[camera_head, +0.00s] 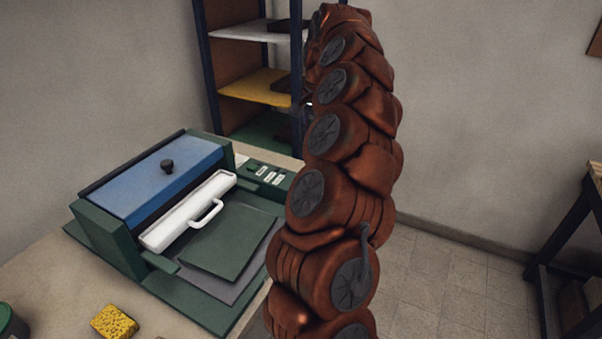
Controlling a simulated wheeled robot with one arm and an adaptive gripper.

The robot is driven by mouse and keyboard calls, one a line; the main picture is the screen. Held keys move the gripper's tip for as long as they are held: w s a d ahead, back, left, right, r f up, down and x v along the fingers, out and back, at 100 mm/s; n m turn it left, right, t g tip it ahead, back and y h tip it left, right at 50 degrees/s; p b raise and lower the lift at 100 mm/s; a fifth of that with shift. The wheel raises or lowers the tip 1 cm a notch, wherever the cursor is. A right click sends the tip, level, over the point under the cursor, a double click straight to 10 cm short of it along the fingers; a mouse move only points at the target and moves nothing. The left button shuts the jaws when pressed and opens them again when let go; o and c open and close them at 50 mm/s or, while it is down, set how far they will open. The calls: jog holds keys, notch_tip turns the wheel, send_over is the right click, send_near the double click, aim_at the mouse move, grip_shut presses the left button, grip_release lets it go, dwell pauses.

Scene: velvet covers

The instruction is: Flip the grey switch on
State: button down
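A green and blue machine (160,180) stands on the table at the left. A small green control panel (285,184) sits at its back right corner, partly behind my arm. Several small light and grey pieces (264,173) show on the panel; they are too small to tell which is the grey switch or how it is set. My brown, jointed arm rises through the middle of the picture, right of the machine. My gripper cannot be made out; the far end of the arm is turned away and hidden.
A white bar with a handle (190,212) and a dark green plate (228,242) lie on the machine's front. A yellow sponge (114,322) is on the table (50,275). A shelf rack (208,70) stands behind. A dark-legged table (565,235) is at right; the floor between is clear.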

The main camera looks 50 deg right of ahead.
jog(key=f+p, duration=0.1)
jog(key=f, duration=0.3)
jog(key=w+f+p, duration=0.1)
jog(key=f+p, duration=0.1)
jog(key=f, duration=0.3)
jog(key=w+f+p, duration=0.1)
jog(key=f+p, duration=0.1)
jog(key=f, duration=0.2)
jog(key=shift+w+a+f, duration=0.15)
jog(key=shift+a+f, duration=0.2)
jog(key=shift+f, duration=0.1)
